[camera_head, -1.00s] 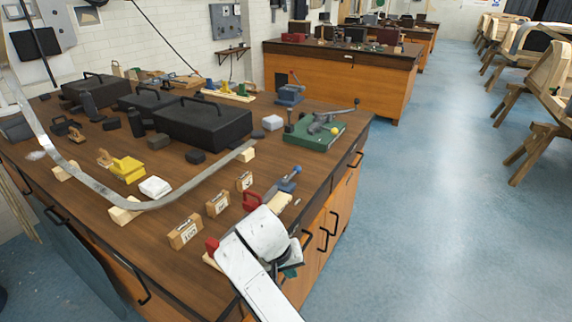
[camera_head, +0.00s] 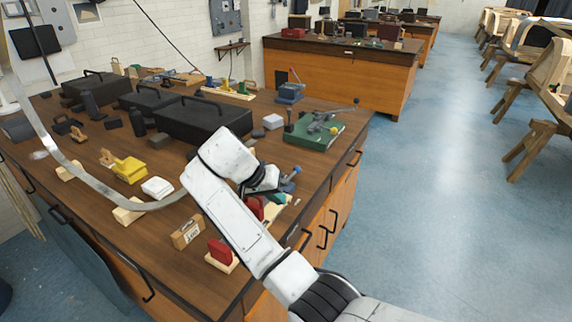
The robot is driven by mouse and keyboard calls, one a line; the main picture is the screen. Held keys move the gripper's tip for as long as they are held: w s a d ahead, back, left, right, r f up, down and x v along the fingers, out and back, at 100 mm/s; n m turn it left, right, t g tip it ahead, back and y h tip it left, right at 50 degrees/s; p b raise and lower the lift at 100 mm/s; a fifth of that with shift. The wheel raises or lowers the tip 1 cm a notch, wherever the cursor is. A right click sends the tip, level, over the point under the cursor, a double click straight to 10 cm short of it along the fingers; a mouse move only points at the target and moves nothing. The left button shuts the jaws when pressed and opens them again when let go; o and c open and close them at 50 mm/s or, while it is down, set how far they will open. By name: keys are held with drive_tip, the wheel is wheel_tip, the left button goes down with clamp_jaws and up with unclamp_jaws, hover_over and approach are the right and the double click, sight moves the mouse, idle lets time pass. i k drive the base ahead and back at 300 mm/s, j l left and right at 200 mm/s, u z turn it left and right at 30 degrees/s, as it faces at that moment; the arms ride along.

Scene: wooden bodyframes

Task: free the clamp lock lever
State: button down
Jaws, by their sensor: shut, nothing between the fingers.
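My gripper (camera_head: 276,197) is small in view and partly hidden behind my white wrist. Its fingers look teal, are closed and hold nothing I can see. They are low over the front right of the bench, close to a blue-handled lever (camera_head: 291,176) on a pale board (camera_head: 280,212). I cannot tell whether they touch it. A red piece (camera_head: 253,208) beside it is partly covered by my arm. Farther back, a green-based fixture (camera_head: 312,139) carries a grey clamp with a long lever (camera_head: 341,111) ending in a dark knob. I cannot tell which lever is the clamp lock.
The wooden bench (camera_head: 97,220) also holds black cases (camera_head: 204,121), a curved metal strip (camera_head: 62,159), a yellow block (camera_head: 130,169), a white block (camera_head: 157,187), a labelled wood block (camera_head: 187,232) and a red block (camera_head: 222,251). Blue floor (camera_head: 440,200) lies clear at right.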

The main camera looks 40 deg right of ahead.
sight(297, 169)
drive_tip(key=i+l, duration=0.25)
drive_tip(key=i, duration=0.15)
drive_tip(key=i+l, duration=0.3)
drive_tip(key=i, duration=0.05)
